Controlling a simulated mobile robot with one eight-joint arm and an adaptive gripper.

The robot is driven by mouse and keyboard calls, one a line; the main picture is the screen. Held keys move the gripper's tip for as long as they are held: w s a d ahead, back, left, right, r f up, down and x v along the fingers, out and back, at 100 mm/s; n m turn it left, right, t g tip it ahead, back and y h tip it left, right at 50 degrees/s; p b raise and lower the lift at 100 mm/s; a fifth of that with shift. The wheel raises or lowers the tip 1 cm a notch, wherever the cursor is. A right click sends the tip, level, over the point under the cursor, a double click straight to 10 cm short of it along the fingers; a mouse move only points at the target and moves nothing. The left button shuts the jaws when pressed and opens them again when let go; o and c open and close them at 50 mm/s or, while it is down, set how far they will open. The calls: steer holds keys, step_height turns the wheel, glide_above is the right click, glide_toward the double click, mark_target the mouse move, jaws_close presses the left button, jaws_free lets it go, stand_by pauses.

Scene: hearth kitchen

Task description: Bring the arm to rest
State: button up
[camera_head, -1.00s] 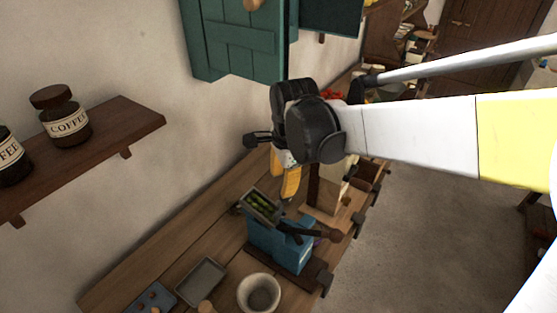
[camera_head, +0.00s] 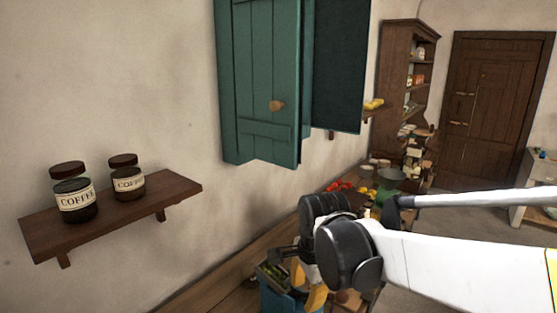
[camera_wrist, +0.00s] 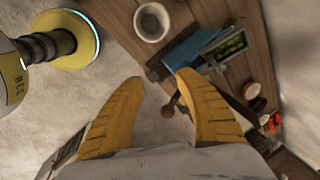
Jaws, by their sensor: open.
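My gripper (camera_wrist: 160,115) shows in the wrist view with its two yellow fingers spread apart and nothing between them. It points down over the floor at the edge of the wooden counter (camera_wrist: 208,12). In the head view my gripper (camera_head: 308,285) hangs from the black wrist joint at the lower middle, in front of the counter (camera_head: 225,265); its fingertips are partly cut off by the lower edge. The white arm reaches in from the right.
A blue box (camera_head: 278,298) holding a tray of green things stands on the counter. A white bowl (camera_wrist: 151,21) is near it. Above are a green cupboard (camera_head: 260,90) with its door open and a shelf (camera_head: 125,215) with two coffee jars. Open floor (camera_wrist: 110,40) lies beside the counter.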

steer(key=s+d+f+n+t+b, duration=0.4)
steer(key=s+d+f+n+b, duration=0.5)
steer(key=s+d+n+b, duration=0.2)
steer(key=shift+s+d+f+n+h, duration=0.25)
steer(key=shift+s+d+n+h, duration=0.15)
steer(key=shift+s+d+n, duration=0.65)
